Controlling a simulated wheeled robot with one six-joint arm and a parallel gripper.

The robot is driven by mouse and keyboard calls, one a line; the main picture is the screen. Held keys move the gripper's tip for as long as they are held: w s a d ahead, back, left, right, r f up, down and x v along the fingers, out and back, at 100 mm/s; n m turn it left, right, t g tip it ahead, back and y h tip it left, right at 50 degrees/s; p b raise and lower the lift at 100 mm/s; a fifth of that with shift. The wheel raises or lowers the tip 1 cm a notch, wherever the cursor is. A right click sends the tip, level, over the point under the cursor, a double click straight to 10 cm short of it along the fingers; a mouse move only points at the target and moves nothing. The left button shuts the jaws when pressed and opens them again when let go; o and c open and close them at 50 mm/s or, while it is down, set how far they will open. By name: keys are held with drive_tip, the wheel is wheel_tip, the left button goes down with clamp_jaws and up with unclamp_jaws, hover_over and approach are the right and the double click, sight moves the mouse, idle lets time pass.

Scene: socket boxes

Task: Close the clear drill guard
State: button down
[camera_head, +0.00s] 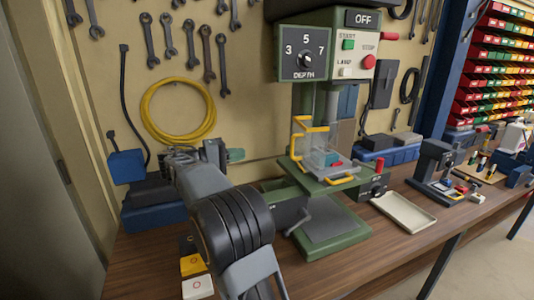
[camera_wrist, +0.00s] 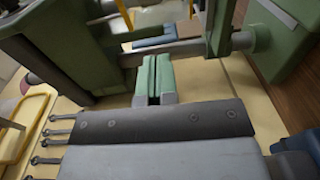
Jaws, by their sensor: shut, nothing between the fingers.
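The green drill press (camera_head: 324,195) stands on the bench, in the middle of the head view. Its clear guard (camera_head: 320,138) has yellow edging and a yellow handle-like bar, and sits around the working area above the green table. How far the guard stands open is hard to tell. A small red piece shows through it. My gripper (camera_head: 236,155) is left of the press, apart from the guard, with green fingertips pointing right. In the wrist view the green fingers (camera_wrist: 152,76) are together and empty, with green machine parts beyond them.
A yellow hose coil (camera_head: 178,110) and several wrenches hang on the wall behind. A shallow tray (camera_head: 403,212) lies right of the press, beside a smaller dark machine (camera_head: 433,165). A crank handle (camera_head: 297,218) projects at the press's left front.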

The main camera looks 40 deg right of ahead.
drive_tip(key=p, duration=0.2)
approach(302, 144)
drive_tip(key=w+d+f, duration=0.2)
drive_tip(key=w+d, duration=0.1)
drive_tip(key=w, duration=0.1)
drive_tip(key=shift+s+d, duration=0.3)
drive_tip(key=shift+s, duration=0.6)
drive_tip(key=shift+s+d, duration=0.3)
drive_tip(key=shift+s, duration=0.65)
drive_tip(key=shift+f, duration=0.1)
